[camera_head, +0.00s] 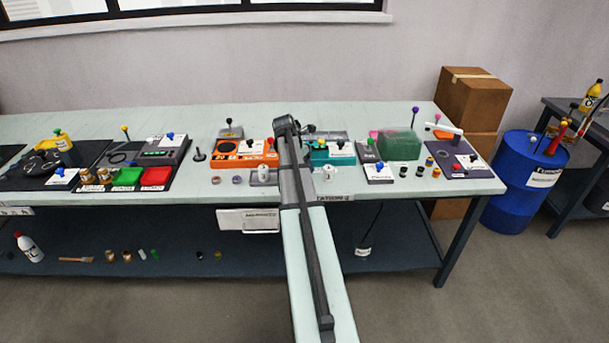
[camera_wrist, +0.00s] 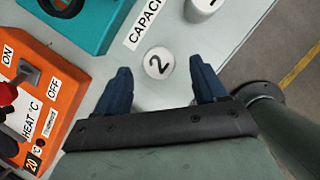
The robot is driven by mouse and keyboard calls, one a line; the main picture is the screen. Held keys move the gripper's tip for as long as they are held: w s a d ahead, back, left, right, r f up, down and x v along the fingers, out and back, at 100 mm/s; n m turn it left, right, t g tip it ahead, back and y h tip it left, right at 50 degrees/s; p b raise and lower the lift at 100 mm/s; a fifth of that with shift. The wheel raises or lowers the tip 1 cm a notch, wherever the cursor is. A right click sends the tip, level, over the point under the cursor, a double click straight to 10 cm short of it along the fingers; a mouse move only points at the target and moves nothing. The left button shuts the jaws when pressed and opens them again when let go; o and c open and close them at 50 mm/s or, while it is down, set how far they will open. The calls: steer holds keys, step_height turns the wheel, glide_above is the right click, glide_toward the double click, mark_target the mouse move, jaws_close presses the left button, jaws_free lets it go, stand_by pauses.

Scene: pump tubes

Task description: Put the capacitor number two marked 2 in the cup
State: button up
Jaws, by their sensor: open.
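In the wrist view, the capacitor marked 2 (camera_wrist: 158,63) shows its round white top, with a black 2 on it. It stands on the pale bench top. My gripper (camera_wrist: 165,78) is open. Its two dark blue fingers are on either side of the capacitor in the picture, with visible gaps; I cannot tell the height between them. In the head view, my arm covers the bench between the orange and teal units, and the gripper and this capacitor cannot be made out. I cannot identify the cup in either view.
A second white cylinder (camera_wrist: 204,8) stands close by, next to the CAPAC... label (camera_wrist: 143,22). The orange heat unit (camera_wrist: 35,105) and the teal unit (camera_wrist: 85,20) flank the spot. The bench edge is close. A green clear box (camera_head: 400,146) stands farther right.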

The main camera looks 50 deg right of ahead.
steer(key=shift+x, duration=1.9)
steer(key=shift+d, duration=0.15)
steer(key=shift+c, duration=0.5)
steer(key=shift+r, duration=0.1)
steer(key=c, duration=1.1)
